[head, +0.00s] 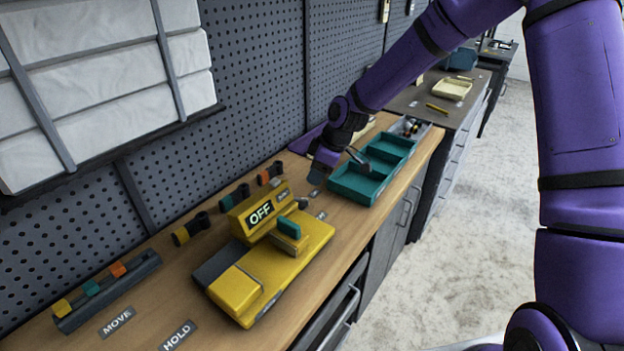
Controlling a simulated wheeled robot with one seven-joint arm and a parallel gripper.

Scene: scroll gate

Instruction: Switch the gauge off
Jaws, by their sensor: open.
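The yellow gauge (277,262) sits on the wooden workbench. Its raised panel (259,212) shows the word OFF, white on black. A small teal piece (289,227) stands on a yellow block on its top, to the right of the panel. A dark grey part is at its left side. My gripper (338,168) is open and appears empty. It is beyond the gauge, above the bench beside the teal tray, apart from the gauge. Part of the bench behind my gripper is hidden.
Several dark cylinders with coloured bands (233,197) lie behind the gauge. A rack (107,290) with yellow, teal and orange pieces is at the left, near MOVE and HOLD labels (177,336). The teal divided tray (361,187) stands right of the gauge. A pegboard wall (255,80) borders the bench.

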